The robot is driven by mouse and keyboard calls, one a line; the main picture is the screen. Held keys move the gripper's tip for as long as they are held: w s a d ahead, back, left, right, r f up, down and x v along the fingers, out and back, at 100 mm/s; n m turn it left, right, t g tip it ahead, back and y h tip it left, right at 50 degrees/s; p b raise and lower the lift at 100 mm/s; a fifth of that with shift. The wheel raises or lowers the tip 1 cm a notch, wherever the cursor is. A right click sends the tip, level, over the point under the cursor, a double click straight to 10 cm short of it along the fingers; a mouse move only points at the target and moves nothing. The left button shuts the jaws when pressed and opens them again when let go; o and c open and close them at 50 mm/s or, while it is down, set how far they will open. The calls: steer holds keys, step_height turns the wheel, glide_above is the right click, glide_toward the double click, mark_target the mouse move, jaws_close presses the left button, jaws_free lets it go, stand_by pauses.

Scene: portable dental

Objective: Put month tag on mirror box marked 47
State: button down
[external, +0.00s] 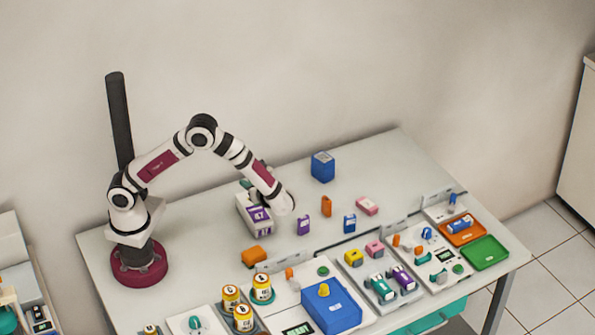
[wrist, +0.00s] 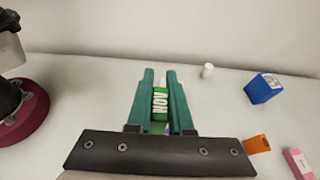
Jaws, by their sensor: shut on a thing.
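The mirror box marked 47 (external: 252,222) is a white box with purple labels, standing on the left half of the table in the external view. My gripper (wrist: 160,82) has green fingers and is shut on a green month tag (wrist: 160,103) with white letters reading NOV. In the external view my gripper (external: 247,184) is at the back of the box's top, partly hidden by my arm. I cannot tell whether the tag touches the box. In the wrist view a bit of white and purple shows between the fingers around the tag.
A blue box (external: 322,167) stands at the back, also in the wrist view (wrist: 262,88). Orange (external: 326,206), purple (external: 303,225), blue (external: 349,223) and pink (external: 367,206) blocks stand to the right. An orange piece (external: 254,255) lies in front. Trays and yellow-topped jars fill the front edge.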

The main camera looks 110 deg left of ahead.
steer(key=s+a+f, duration=0.1)
steer(key=a, duration=0.1)
steer(key=s+a+f, duration=0.1)
steer(key=a+f, duration=0.1)
steer(key=a, duration=0.1)
steer(key=s+a+f, duration=0.1)
steer(key=a+f, duration=0.1)
steer(key=a, duration=0.1)
steer(key=shift+s+f, duration=0.15)
steer(key=shift+s, duration=0.05)
steer(key=f, duration=0.4)
steer(key=shift+a+f, duration=0.1)
steer(key=shift+a, duration=0.1)
steer(key=shift+f, duration=0.1)
steer(key=c, duration=0.8)
jaws_free()
